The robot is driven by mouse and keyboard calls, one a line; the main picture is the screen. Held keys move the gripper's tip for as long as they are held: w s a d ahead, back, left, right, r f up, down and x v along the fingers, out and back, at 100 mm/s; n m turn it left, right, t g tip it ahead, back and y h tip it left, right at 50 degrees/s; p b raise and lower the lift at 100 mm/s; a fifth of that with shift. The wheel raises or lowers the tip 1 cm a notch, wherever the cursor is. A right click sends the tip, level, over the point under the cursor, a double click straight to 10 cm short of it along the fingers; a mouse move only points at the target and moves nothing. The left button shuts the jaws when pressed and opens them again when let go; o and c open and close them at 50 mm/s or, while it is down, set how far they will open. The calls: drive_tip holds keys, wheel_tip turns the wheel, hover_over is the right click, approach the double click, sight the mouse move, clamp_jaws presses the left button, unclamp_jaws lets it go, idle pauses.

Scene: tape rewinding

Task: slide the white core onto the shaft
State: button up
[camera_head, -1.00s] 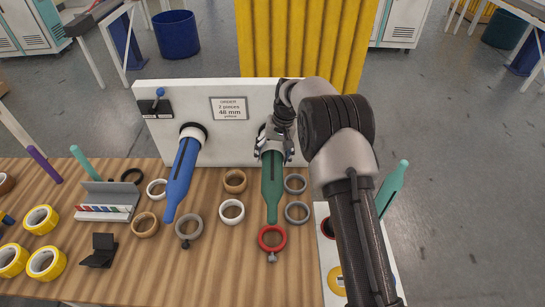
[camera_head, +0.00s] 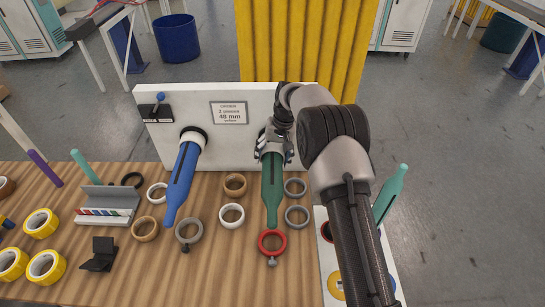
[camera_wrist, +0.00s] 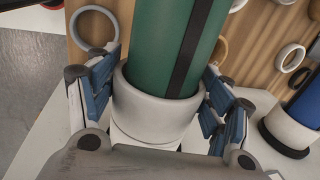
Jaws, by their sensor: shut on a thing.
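The white core (camera_wrist: 152,112) is around the green shaft (camera_wrist: 178,45) in the wrist view, near the shaft's panel end. My gripper (camera_wrist: 160,106) is shut on the core, with blue finger pads on both sides of it. Another white band shows directly behind the core; I cannot tell whether it is a collar or another core. In the head view, the green shaft (camera_head: 272,190) points toward the front from the white panel.
A blue shaft (camera_head: 182,180) stands left of the green one, with a white band at its base. A red ring with a knob (camera_head: 272,243), a loose white ring (camera_head: 231,214) and grey rings (camera_head: 296,215) lie on the wooden table (camera_head: 200,270). The white panel (camera_head: 170,110) stands behind.

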drive_tip(key=shift+f, duration=0.1)
drive_tip(key=o, duration=1.1)
drive_tip(key=r, duration=0.4)
drive_tip(key=d+r, duration=0.1)
drive_tip(key=r, duration=0.3)
drive_tip(key=d+r, duration=0.1)
drive_tip(key=r, duration=0.2)
drive_tip(key=shift+d+r, duration=0.2)
drive_tip(key=shift+r, duration=0.2)
